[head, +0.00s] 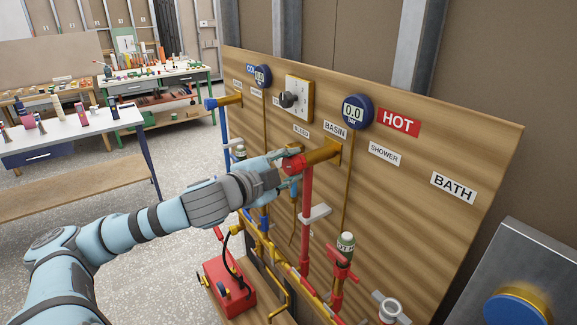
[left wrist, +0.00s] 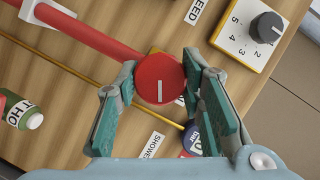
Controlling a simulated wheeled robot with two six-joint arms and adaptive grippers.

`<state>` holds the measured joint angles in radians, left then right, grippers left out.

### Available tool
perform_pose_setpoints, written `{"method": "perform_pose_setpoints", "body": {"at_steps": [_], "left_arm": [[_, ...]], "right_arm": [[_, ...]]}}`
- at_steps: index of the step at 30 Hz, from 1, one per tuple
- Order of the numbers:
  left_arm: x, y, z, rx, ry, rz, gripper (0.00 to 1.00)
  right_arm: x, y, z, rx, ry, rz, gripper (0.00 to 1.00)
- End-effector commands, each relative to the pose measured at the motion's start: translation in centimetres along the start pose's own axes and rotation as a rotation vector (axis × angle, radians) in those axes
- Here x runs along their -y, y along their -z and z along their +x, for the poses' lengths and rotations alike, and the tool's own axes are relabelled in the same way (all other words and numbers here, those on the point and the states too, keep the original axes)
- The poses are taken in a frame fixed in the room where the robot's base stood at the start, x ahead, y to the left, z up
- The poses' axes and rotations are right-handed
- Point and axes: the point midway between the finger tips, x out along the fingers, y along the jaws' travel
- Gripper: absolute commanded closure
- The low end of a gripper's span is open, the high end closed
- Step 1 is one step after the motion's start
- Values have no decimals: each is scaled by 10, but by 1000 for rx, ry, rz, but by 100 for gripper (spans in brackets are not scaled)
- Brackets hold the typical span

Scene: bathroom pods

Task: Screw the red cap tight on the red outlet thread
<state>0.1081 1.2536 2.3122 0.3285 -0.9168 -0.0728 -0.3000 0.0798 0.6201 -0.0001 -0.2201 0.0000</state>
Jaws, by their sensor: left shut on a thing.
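The red cap (head: 294,164) sits at the open end of the brass outlet (head: 323,152), where the red pipe (head: 306,215) comes up the board. My left gripper (head: 287,167) reaches it from the left and is shut on it. In the left wrist view the cap (left wrist: 160,78) is face-on, with a pale line on its face, between the two teal fingers of my left gripper (left wrist: 158,82). The cap and fingers hide the red outlet thread, so I cannot tell how far the cap is on. My right gripper is not in view.
The wooden board (head: 440,140) carries gauges (head: 357,111), a dial (head: 290,99) and labels. Below are a red valve (head: 341,262), pipes and a red pump box (head: 227,288). Benches with tools (head: 70,128) stand at the left; the floor between is clear.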

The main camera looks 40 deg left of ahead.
Motion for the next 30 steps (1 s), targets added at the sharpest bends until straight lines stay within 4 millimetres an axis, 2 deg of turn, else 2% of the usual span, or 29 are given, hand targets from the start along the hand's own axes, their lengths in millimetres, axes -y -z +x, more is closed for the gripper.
{"method": "perform_pose_setpoints", "body": {"at_steps": [4,14,24,30], "left_arm": [[-2,0,0,-3,47,108,96],[-1,0,0,-2,56,132,96],[-3,-1,1,-2,150,356,96],[-2,0,1,-1,167,399,96]], "right_arm": [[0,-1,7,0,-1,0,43],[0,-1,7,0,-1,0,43],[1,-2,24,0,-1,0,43],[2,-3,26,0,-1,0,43]]}}
